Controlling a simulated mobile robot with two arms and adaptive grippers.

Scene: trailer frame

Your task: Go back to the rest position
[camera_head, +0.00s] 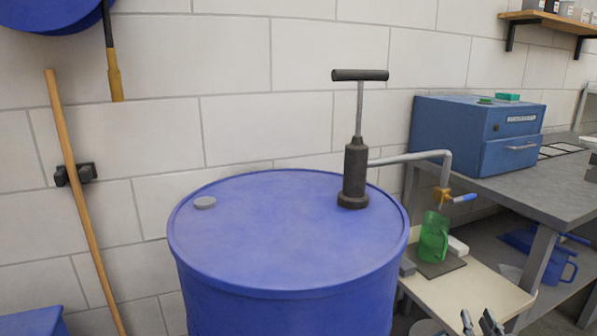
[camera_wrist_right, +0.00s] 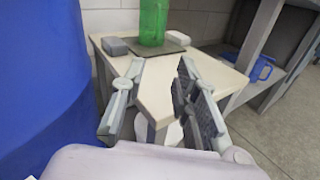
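My right gripper (camera_head: 478,322) shows at the bottom edge of the head view, just in front of the cream side table. In the right wrist view the gripper (camera_wrist_right: 160,95) has its two fingers spread apart with nothing between them. It faces the table's front corner; I cannot tell how far off it is. My left gripper is in neither view.
A blue drum (camera_head: 290,235) with a hand pump (camera_head: 355,170) stands on the left. A green jug (camera_head: 432,238) stands on a dark mat on the cream side table (camera_head: 470,285), below the spout. A grey workbench (camera_head: 560,185) carries a blue box (camera_head: 475,135).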

